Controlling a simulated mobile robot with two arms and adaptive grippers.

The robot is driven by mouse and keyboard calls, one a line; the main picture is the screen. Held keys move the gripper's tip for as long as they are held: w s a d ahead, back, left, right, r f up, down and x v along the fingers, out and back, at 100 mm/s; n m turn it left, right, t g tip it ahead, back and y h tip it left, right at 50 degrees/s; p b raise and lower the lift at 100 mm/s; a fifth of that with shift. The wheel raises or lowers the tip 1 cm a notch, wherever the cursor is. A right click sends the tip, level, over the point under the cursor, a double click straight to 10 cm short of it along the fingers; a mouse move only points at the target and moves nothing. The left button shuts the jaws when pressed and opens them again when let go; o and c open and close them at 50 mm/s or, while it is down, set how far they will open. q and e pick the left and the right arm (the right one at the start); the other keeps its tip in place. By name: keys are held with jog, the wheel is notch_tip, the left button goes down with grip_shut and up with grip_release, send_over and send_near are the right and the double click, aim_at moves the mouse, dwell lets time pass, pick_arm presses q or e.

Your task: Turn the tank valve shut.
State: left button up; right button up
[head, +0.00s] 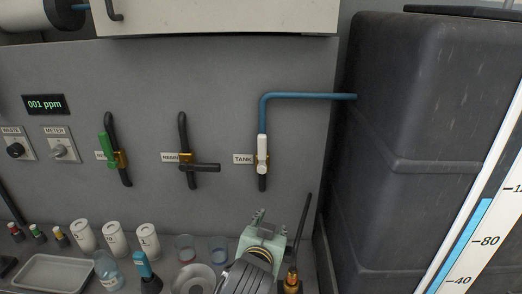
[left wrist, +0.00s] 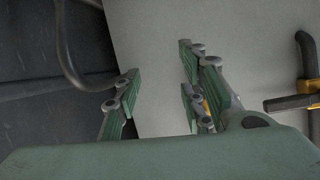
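The tank valve (head: 262,157) is on the grey wall panel beside its TANK label (head: 243,159). Its white handle (head: 262,147) stands upright, in line with the blue pipe (head: 290,96) above and the black hose below. My left gripper (head: 260,222) is below the valve and apart from it in the head view, with its green fingers pointing up. The left wrist view shows these fingers (left wrist: 160,100) spread with nothing held between them. A bit of yellow brass (left wrist: 206,105) shows behind the fingers, mostly hidden. My right gripper is not in view.
The resin valve (head: 187,165), with a dark sideways handle, and a green-handled valve (head: 118,158) are to the left. A big dark tank (head: 430,130) stands at right. White jars (head: 115,238), a tray (head: 50,272) and a black wand (head: 301,232) are below.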

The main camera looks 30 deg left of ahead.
aim_at(262, 147)
pick_arm(q)
jog(key=w+a+r+n+t+y, duration=0.1)
jog(key=a+r+n+t+y, duration=0.1)
jog(key=r, duration=0.6)
jog(key=w+a+r+n+t+y, duration=0.1)
jog(key=a+r+n+y, duration=0.1)
jog(key=r, duration=0.7)
jog(key=shift+y, duration=0.3)
jog(key=p+x, duration=0.1)
jog(key=x, duration=0.5)
jog(key=shift+w+a+p, duration=0.15)
jog(key=shift+w+p, duration=0.05)
jog(key=shift+p, duration=0.2)
jog(key=shift+w+a+f, duration=0.1)
jog(key=shift+w+a, duration=0.25)
jog(key=shift+w, duration=0.2)
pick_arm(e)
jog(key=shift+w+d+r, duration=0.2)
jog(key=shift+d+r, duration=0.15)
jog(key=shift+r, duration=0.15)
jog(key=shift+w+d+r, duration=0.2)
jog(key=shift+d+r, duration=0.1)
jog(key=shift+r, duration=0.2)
pick_arm(q)
jog(key=shift+c, duration=0.7)
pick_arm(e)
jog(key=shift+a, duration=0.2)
